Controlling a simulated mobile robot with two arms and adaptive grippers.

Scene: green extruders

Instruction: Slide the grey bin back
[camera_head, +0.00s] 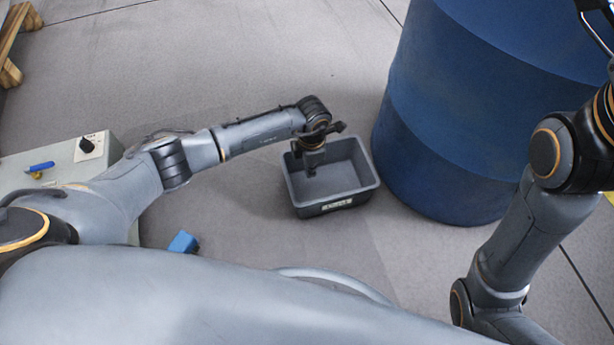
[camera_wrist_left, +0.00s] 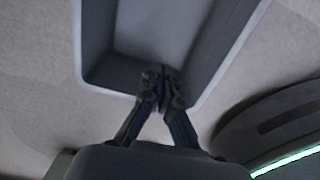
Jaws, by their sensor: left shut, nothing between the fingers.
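The grey bin (camera_head: 345,203) is an open, empty-looking rectangular tub on the floor, upright, with a pale label on its near side. My left gripper (camera_head: 310,172) points down over the bin's left part, its fingertips appearing within the opening. In the left wrist view the fingers (camera_wrist_left: 162,78) are closed together, with nothing between them, and overlap the rim of the bin (camera_wrist_left: 100,77). Whether they touch the bin wall I cannot tell. Dark parts at the upper right corner of the head view may belong to my right gripper (camera_head: 597,22); its fingers are not clear.
A large blue drum (camera_head: 455,120) stands close to the bin's right side. A grey control box (camera_head: 65,160) with a black knob and blue handle is at the left. A small blue object (camera_head: 183,242) lies on the floor. Floor behind the bin is clear.

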